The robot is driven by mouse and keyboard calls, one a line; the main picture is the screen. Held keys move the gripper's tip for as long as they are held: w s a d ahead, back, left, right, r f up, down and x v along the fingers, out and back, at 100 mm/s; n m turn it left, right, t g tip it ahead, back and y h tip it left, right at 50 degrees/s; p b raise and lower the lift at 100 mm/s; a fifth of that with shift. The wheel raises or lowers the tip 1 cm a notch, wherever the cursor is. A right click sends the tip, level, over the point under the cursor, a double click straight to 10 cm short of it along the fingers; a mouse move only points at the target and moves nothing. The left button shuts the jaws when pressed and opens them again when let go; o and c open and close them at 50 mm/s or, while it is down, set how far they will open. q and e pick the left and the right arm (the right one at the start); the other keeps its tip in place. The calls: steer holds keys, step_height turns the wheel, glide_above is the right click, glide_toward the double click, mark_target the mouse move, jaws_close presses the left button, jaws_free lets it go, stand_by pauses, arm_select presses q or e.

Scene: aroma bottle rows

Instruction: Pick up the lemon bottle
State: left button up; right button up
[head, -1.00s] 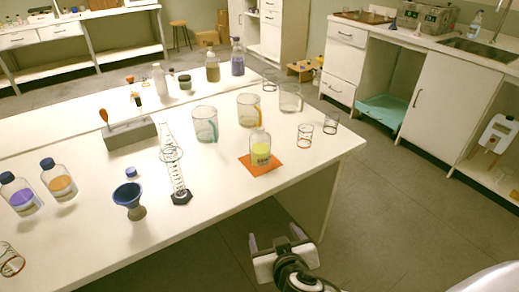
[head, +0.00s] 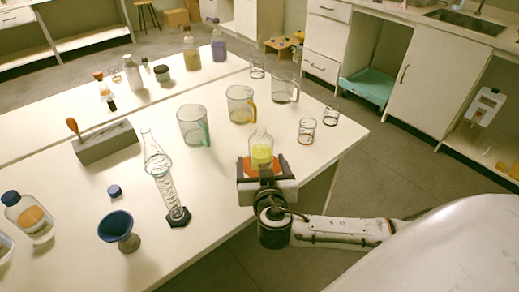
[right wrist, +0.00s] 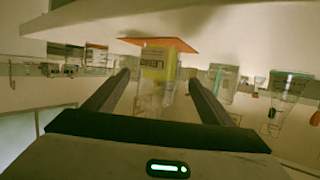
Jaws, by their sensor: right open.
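The lemon bottle (head: 261,151) is clear glass with yellow liquid and stands upright on an orange mat (head: 282,172) near the table's front edge. In the right wrist view, which looks upside down, the bottle (right wrist: 155,90) shows a "LEMON" label and the orange mat (right wrist: 185,45). My right gripper (head: 262,168) is open on the near side of the bottle. In the wrist view its fingers (right wrist: 158,80) point toward the bottle, one on each side of it, with gaps. I cannot tell how far they reach around it. My left gripper is not in view.
Glass beakers (head: 240,104) stand behind the bottle, and small glasses (head: 307,131) stand to its right. A measuring cylinder (head: 164,180) and a blue funnel (head: 118,228) stand to the left. The table (head: 215,230) is clear between the cylinder and my gripper.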

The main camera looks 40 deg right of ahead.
steer(key=x, duration=0.5)
steer(key=shift+w+d+r+p, duration=0.2)
steer(key=shift+w+d+p, duration=0.05)
steer(key=shift+d+p, duration=0.15)
steer(key=c, duration=1.4)
